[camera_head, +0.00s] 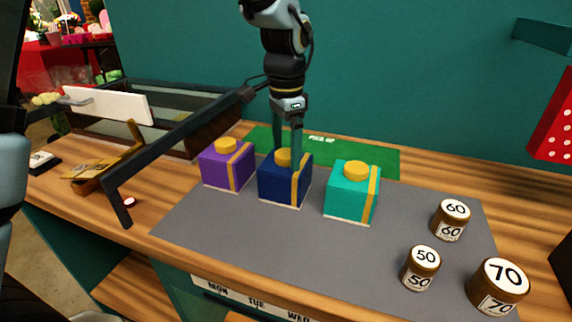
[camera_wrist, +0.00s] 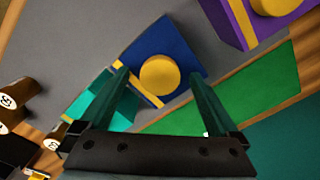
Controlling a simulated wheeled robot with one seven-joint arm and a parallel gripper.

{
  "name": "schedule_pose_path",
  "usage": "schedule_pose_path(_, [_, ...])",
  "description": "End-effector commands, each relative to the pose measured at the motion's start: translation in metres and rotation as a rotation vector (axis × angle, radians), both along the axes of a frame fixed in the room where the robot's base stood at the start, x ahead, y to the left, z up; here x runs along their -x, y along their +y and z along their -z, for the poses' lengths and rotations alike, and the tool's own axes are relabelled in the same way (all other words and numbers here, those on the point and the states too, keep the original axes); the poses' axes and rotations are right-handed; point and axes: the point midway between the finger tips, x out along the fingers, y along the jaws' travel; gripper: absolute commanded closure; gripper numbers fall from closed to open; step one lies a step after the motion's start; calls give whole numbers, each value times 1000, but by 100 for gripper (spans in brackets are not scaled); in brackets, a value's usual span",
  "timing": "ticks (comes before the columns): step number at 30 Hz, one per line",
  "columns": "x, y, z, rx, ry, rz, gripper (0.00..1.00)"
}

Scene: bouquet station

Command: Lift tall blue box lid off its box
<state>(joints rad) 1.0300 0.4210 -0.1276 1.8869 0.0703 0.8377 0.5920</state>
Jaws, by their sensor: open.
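The blue box (camera_head: 279,190) stands upright on the grey mat between a purple and a teal box. It has a yellow ribbon stripe and a round yellow knob (camera_head: 283,156) on top. My gripper (camera_head: 287,150) is directly above the blue box, pointing down, its fingers at about knob height. In the wrist view my gripper (camera_wrist: 162,88) is open, its fingers either side of the yellow knob (camera_wrist: 160,75) with gaps. Contact with the lid (camera_wrist: 185,47) cannot be told. The seam between lid and box is not clear.
The purple box (camera_head: 222,171) is close on the left and the teal box (camera_head: 345,196) close on the right. Wooden cylinders marked 60 (camera_head: 451,220), 50 (camera_head: 420,268) and 70 (camera_head: 497,287) stand at right. A green pick-up mat (camera_head: 375,158) lies behind. The grey mat's (camera_head: 240,235) front is clear.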

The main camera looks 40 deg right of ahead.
Motion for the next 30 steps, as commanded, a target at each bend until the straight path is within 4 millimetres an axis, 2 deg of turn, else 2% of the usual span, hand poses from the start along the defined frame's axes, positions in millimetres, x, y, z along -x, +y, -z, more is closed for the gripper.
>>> schedule_pose_path(6, [0,0,1,0,0,0,6])
schedule_pose_path(30, [0,0,0,0,0,0,96])
